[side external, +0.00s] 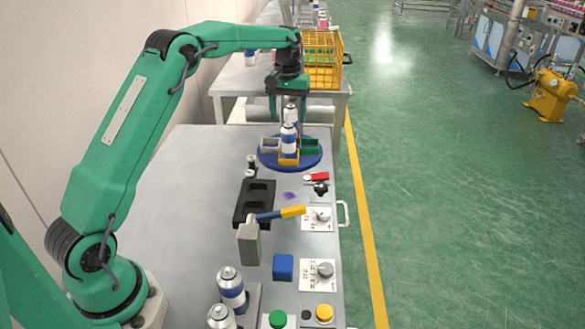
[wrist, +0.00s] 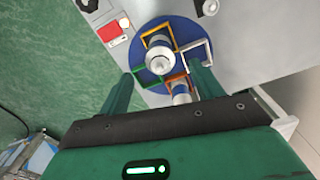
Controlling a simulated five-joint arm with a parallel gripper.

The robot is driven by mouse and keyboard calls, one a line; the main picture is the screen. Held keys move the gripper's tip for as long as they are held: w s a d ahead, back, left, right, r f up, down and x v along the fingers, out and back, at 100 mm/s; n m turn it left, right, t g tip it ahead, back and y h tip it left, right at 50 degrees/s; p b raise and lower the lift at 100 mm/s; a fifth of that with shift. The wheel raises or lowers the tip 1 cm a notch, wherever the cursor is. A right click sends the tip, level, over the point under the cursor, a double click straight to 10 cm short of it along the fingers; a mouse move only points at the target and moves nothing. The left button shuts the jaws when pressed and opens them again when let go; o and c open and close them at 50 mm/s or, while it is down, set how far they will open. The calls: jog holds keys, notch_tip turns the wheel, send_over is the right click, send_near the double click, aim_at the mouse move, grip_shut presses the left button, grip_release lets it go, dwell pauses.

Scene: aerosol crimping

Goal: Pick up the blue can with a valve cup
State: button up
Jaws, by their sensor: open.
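Two blue-and-white cans with silver tops stand upright on a round blue turntable (side external: 264,158), which also shows in the wrist view (wrist: 148,27). The nearer can (side external: 289,141) is in a yellow holder and shows in the wrist view (wrist: 160,60). The farther can (side external: 291,114) stands behind it, by an orange holder in the wrist view (wrist: 180,93). I cannot tell which can top has a valve cup. My gripper (side external: 288,115) points down at the turntable, fingers apart and empty, and its fingers also show in the wrist view (wrist: 163,72). The farther can is partly hidden.
Green (side external: 308,147) and white (side external: 270,145) holders sit on the turntable. A black tray (side external: 254,201), a yellow-and-blue handled tool (side external: 280,213), a blue block (side external: 283,267) and more cans (side external: 231,287) are nearer. A yellow crate (side external: 321,60) stands behind.

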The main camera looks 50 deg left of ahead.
aim_at(288, 135)
jog(key=shift+a+f, duration=0.1)
jog(key=shift+f, duration=0.1)
jog(key=shift+f, duration=1.25)
jog(key=shift+f, duration=0.1)
jog(key=shift+w+f, duration=0.1)
jog(key=shift+f, duration=2.4)
jog(key=shift+c, duration=0.3)
jog(key=c, duration=1.1)
